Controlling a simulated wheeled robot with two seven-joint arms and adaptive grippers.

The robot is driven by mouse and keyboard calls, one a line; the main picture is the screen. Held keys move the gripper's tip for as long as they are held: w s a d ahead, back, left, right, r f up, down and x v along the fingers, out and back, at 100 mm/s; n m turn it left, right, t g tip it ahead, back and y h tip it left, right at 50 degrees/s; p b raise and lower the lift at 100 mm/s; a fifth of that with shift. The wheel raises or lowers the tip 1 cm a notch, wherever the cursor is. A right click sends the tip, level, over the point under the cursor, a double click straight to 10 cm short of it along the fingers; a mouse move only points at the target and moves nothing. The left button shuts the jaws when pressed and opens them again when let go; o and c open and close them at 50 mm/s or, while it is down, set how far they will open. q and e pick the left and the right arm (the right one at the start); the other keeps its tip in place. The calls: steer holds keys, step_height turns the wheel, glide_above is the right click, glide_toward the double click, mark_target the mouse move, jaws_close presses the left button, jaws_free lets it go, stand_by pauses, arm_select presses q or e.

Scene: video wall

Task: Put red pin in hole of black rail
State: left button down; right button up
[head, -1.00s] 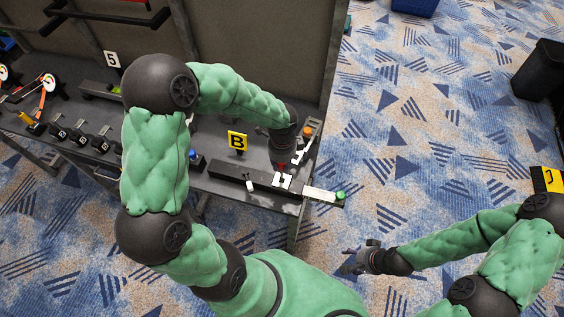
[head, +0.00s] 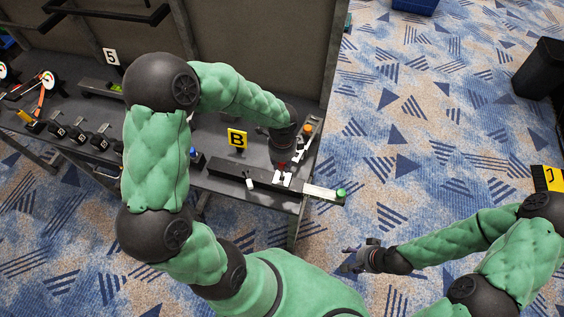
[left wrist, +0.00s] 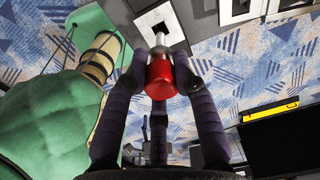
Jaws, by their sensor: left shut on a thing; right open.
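The red pin (left wrist: 161,76) stands between the fingers of my left gripper (left wrist: 161,58), which is shut on it. Its metal end points away from the palm. In the head view my left gripper (head: 284,161) is over the black rail (head: 232,173), near a white piece (head: 283,179) on it. My right gripper (head: 356,263) is open and empty over the floor.
A green knob (head: 341,192) is at the rail's right end, by the table's edge. A yellow B sign (head: 237,139) stands behind the rail. An orange-topped item (head: 307,129) is close to my left wrist. Weights and gauges fill the table's left. Open carpet lies right.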

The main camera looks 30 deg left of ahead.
mark_target(282, 174)
arm_select(q)
steer(key=shift+f+b, duration=2.45)
steer(key=shift+f, duration=1.05)
stand_by(1.1)
steer(key=c, duration=0.9)
jaws_free()
steer(key=shift+o, duration=0.2)
steer(key=o, duration=0.4)
steer(key=shift+o, duration=0.2)
steer(key=shift+r, duration=0.15)
steer(key=shift+r+p, duration=3.15)
steer(key=shift+r, duration=0.3)
